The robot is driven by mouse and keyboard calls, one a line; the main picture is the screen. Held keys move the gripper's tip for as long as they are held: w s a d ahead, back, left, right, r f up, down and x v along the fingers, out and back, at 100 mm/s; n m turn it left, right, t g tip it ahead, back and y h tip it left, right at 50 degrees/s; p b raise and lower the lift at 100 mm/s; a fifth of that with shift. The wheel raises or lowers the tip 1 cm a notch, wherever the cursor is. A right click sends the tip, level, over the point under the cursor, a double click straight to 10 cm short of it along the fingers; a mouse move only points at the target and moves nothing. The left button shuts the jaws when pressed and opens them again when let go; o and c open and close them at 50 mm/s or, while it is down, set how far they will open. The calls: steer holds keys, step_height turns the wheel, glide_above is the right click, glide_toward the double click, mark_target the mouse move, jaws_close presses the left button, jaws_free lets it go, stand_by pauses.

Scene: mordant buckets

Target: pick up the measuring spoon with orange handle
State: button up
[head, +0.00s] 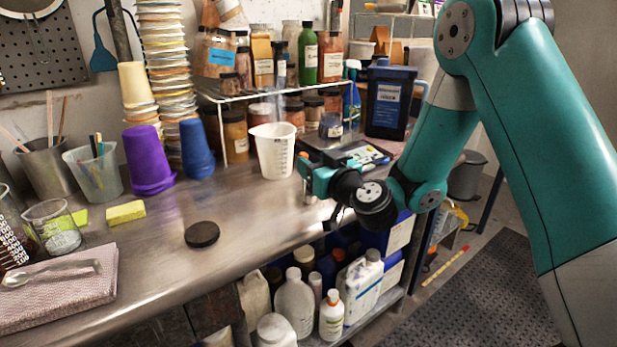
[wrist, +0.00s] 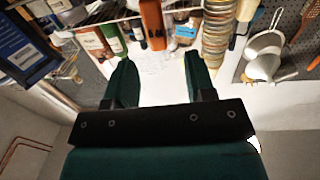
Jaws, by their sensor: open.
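I cannot clearly make out a measuring spoon with an orange handle in either view. A small orange spot shows beside my gripper (head: 312,178) in the head view, too small to identify. My gripper is over the front right part of the steel counter, just right of a white measuring beaker (head: 274,150). In the wrist view my gripper (wrist: 158,68) has its two teal fingers wide apart. A white surface fills the gap beyond them, and I see nothing held between them.
A scale (head: 352,155) and a dark blue canister (head: 389,102) stand behind my gripper. Purple (head: 148,160) and blue (head: 196,148) cups stand left of the beaker. A black lid (head: 202,234) lies on the counter (head: 240,215), with bare steel around it. Bottles (head: 294,300) stand on the shelf below.

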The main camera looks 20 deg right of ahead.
mark_target(305, 156)
steer(key=shift+p+x, duration=0.85)
steer(key=shift+x, duration=0.25)
steer(key=p+x, duration=0.1)
steer(key=p, duration=0.2)
steer(key=p+x, duration=0.2)
steer(key=p, duration=0.1)
steer(key=shift+w+r, duration=0.3)
steer(key=shift+r, duration=0.1)
steer(key=shift+w+a+f+p, duration=0.2)
steer(key=shift+w+f+p, duration=0.15)
steer(key=shift+w+p, duration=0.45)
steer(key=shift+s, duration=0.1)
jaws_close()
